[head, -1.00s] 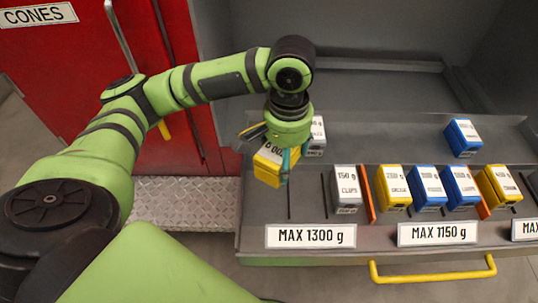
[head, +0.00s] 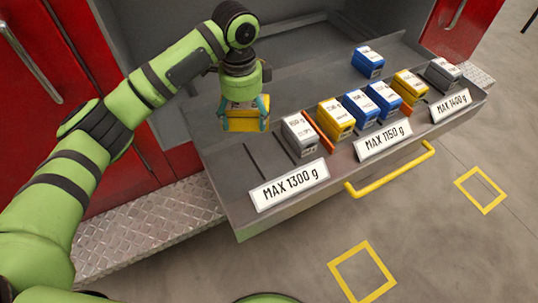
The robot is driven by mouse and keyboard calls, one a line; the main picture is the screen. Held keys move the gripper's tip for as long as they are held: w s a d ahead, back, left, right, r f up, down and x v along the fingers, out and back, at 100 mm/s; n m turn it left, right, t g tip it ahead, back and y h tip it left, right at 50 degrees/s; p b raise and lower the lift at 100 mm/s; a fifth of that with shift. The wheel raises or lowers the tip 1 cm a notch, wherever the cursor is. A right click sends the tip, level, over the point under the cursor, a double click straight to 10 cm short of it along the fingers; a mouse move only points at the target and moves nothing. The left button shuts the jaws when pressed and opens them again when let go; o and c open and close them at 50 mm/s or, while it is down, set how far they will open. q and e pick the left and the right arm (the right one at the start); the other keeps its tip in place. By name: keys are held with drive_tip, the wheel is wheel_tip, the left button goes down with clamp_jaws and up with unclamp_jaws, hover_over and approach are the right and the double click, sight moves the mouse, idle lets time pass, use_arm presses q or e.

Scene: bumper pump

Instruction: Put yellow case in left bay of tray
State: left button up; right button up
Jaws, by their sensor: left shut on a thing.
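My left gripper (head: 245,124) is shut on a yellow case (head: 246,119), with a teal finger on each side of it. It holds the case over the left end of the grey tray (head: 228,172); I cannot tell how high. The tray's left bay (head: 262,158), behind the "MAX 1300 g" label (head: 289,186), has bare slots at its left. A grey case (head: 300,135) stands at the bay's right end, beside an orange divider (head: 319,132). My right gripper is out of view.
Right of that divider stand a yellow case (head: 337,117), two blue cases (head: 361,107) and another yellow case (head: 410,86). A grey case (head: 443,73) stands in the right bay. A blue case (head: 367,62) sits behind. A yellow handle (head: 392,172) runs along the front.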

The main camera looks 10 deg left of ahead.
use_arm(q)
drive_tip(key=w+d+m, duration=0.1)
drive_tip(key=m, duration=0.1)
drive_tip(key=w+d+f+m, duration=0.1)
drive_tip(key=m, duration=0.2)
drive_tip(key=w+d+m, duration=0.1)
drive_tip(key=m, duration=0.2)
drive_tip(key=shift+w+d+f+b, duration=0.2)
drive_tip(key=shift+b, duration=0.15)
drive_tip(key=m, duration=0.2)
drive_tip(key=d, duration=0.1)
drive_tip(key=shift+w+f+m, duration=0.25)
drive_tip(key=shift+w+m, duration=0.15)
drive_tip(key=shift+d+f+m, duration=0.1)
drive_tip(key=shift+m, duration=0.5)
drive_tip(key=s+a+f+p, duration=0.1)
drive_tip(key=s+a+f, duration=0.1)
drive_tip(key=s+a+f+p, duration=0.1)
drive_tip(key=s+a+f, duration=0.1)
drive_tip(key=s+a, duration=0.1)
drive_tip(key=s+a+f+p, duration=0.2)
drive_tip(key=s+a, duration=0.1)
drive_tip(key=shift+f, duration=0.35)
drive_tip(key=shift+s+a+f, duration=0.1)
drive_tip(key=shift+f, duration=0.45)
drive_tip(key=shift+f+p, duration=0.4)
drive_tip(key=shift+f, duration=1.2)
drive_tip(key=o, duration=1.6)
drive_tip(key=shift+f, duration=0.2)
drive_tip(key=shift+o, duration=0.2)
